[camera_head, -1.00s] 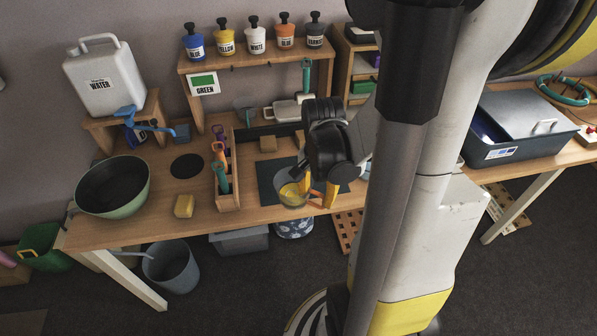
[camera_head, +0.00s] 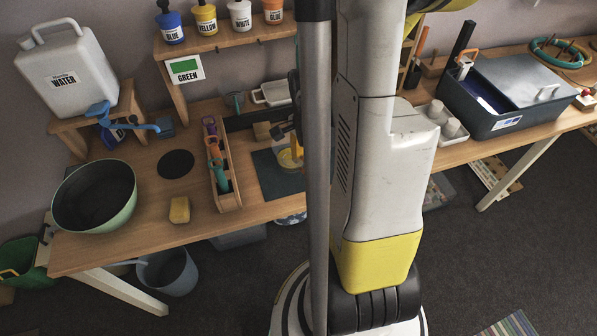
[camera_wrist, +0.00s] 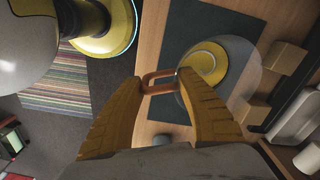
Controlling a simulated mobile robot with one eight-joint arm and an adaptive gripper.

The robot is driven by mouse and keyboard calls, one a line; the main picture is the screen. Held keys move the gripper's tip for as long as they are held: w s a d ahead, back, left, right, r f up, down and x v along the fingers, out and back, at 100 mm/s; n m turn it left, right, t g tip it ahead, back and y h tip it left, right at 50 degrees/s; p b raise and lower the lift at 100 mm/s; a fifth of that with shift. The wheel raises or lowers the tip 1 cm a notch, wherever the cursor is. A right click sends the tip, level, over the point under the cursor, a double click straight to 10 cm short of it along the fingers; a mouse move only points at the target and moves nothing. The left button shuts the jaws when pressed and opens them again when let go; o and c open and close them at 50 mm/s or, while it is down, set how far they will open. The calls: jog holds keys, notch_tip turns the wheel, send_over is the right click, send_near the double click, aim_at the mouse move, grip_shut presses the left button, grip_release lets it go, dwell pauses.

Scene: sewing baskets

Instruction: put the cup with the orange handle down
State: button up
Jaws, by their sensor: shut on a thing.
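The clear cup with the orange handle (camera_wrist: 242,68) shows in the wrist view, with yellow at its bottom. It is over the dark mat (camera_wrist: 190,37). My gripper (camera_wrist: 162,82) has its two yellow fingers on either side of the orange handle (camera_wrist: 150,80), shut on it. In the head view the cup (camera_head: 286,160) shows only partly at the dark mat (camera_head: 268,182), beside my column, which hides most of my gripper. I cannot tell whether the cup's base touches the mat.
A wooden tool holder (camera_head: 227,200) stands left of the mat. A yellow sponge (camera_head: 179,210) and a green bowl (camera_head: 96,197) are farther left. Wooden blocks (camera_wrist: 287,58) lie beside the mat. A dark blue bin (camera_head: 480,118) stands at the right.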

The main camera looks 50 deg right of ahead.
aim_at(299, 169)
jog(key=w+f, duration=0.1)
jog(key=w+d+f, duration=0.1)
jog(key=w, duration=0.1)
jog(key=shift+w+f+b, duration=0.1)
jog(key=shift+w+b, duration=0.05)
jog(key=shift+b, duration=0.25)
notch_tip(299, 169, down, 4)
jog(key=shift+w+f+b, duration=0.1)
jog(key=shift+b, duration=1.05)
jog(key=o, duration=1.4)
jog(key=shift+c, duration=0.2)
